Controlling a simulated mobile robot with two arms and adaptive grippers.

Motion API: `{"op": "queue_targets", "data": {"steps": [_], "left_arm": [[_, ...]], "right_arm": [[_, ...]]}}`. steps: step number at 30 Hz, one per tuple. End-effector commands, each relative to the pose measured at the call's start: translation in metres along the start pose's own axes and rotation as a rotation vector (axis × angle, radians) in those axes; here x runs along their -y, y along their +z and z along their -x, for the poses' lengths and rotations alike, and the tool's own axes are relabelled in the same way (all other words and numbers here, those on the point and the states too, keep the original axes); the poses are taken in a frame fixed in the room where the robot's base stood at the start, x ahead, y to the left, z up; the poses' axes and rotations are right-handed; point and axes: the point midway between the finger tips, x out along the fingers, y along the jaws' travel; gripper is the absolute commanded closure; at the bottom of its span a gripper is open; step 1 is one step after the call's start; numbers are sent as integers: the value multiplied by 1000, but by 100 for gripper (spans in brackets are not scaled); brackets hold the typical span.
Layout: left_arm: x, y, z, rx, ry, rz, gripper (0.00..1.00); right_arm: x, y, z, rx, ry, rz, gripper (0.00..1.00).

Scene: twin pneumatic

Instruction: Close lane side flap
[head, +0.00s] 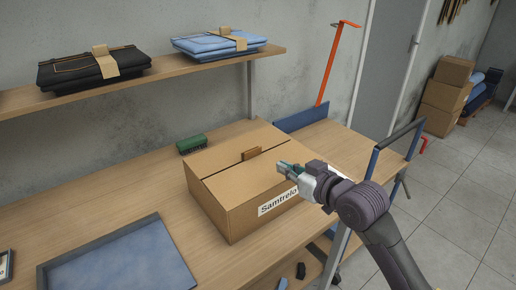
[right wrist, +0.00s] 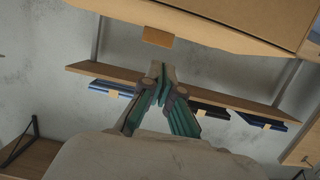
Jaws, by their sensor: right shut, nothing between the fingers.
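A cardboard box (head: 238,205) with a "Samtrelo" label (head: 278,201) stands on the wooden bench. Its top panels (head: 235,180) lie nearly flat, with a seam between them. A small brown tab (head: 251,153) stands up at the seam; a brown tab also shows in the right wrist view (right wrist: 157,37) at the box (right wrist: 215,22). My right gripper (head: 283,166) is shut and empty, in front of the box's right part in the head view. Its closed fingers (right wrist: 160,88) show in the wrist view. I cannot tell whether they touch the box. My left gripper is out of view.
A green block (head: 192,144) lies behind the box. A blue-lined tray (head: 120,266) is at the front left of the bench (head: 110,205). A shelf (head: 150,82) with folded packs hangs above. An orange post (head: 328,65) rises at the back right. Bare bench lies left of the box.

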Motion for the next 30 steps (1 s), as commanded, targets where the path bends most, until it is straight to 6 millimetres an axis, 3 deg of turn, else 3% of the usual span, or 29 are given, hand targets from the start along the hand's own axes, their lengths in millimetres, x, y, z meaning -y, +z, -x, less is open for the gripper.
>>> {"op": "queue_targets", "data": {"steps": [1,3,7,11,23,30], "left_arm": [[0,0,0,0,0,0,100],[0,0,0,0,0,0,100],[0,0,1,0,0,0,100],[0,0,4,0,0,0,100],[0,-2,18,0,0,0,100],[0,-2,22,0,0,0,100]], "right_arm": [[-4,-21,-4,-38,-8,13,100],[-7,-38,-7,-72,-18,18,100],[-8,-50,-12,-95,-26,19,100],[-7,-52,-27,-95,-26,17,100],[-5,-61,-110,-94,-25,19,100],[-6,-27,-119,-92,-24,20,100]]}}
